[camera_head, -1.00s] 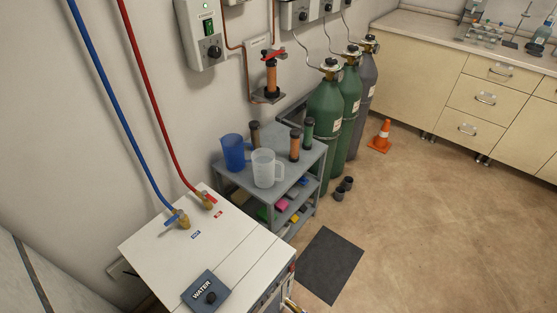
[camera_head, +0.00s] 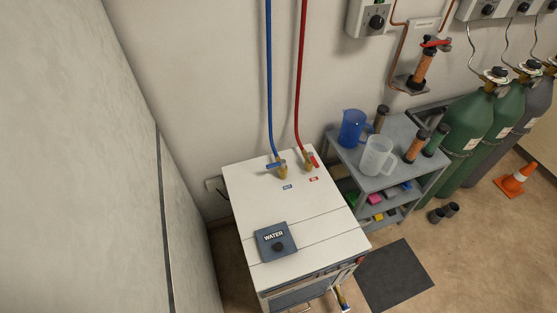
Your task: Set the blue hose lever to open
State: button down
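The blue hose (camera_head: 269,80) runs down the wall to a brass valve on the white machine's top. Its blue lever (camera_head: 275,165) sits on that valve at the back of the top and looks roughly crosswise to the hose. The red hose (camera_head: 301,80) ends in a similar valve just to the right, with a red lever (camera_head: 314,160) that is tilted more along the hose. My gripper is not in view.
The white machine (camera_head: 320,225) carries a dark WATER plate with a knob (camera_head: 277,243). A grey cart (camera_head: 345,157) with jugs and cylinders stands to its right, with gas bottles (camera_head: 470,130) beyond. A pale panel (camera_head: 90,190) fills the left. Open floor lies at front right, with a dark mat (camera_head: 395,275).

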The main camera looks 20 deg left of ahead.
aim_at(282, 162)
jog(key=i+l+u, duration=0.15)
jog(key=u, duration=0.3)
jog(key=i+l+u, duration=0.1)
jog(key=l+u, duration=0.55)
jog(key=u, duration=0.2)
jog(key=l+u, duration=0.7)
jog(key=u, duration=0.15)
jog(key=i+j+u, duration=0.1)
